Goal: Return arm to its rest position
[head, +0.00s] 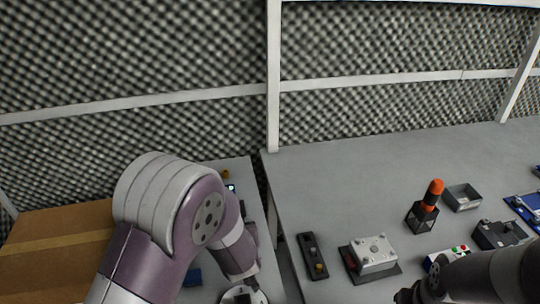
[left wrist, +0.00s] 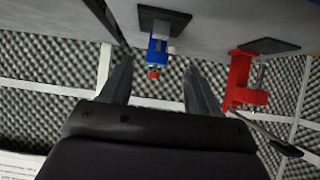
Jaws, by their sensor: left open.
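My left arm (head: 165,235) comes in from the lower left of the head view. It is bent, with its wrist end low near the picture's bottom edge. Its fingers are not clear there. In the left wrist view my left gripper (left wrist: 158,68) is open, with its two dark fingers apart and nothing held. A blue fixture with a red tip (left wrist: 157,52) shows in the gap between the fingers, beyond them. My right arm (head: 485,275) is at the lower right of the head view. Its dark end is partly cut off, so its jaws cannot be made out.
A grey table (head: 340,170) carries a black switch strip (head: 313,256), a metal block on a dark plate (head: 373,254), an orange-topped beacon (head: 433,195) and a metal tray (head: 462,197). A cardboard box (head: 55,250) stands left. A red clamp (left wrist: 241,82) shows in the wrist view.

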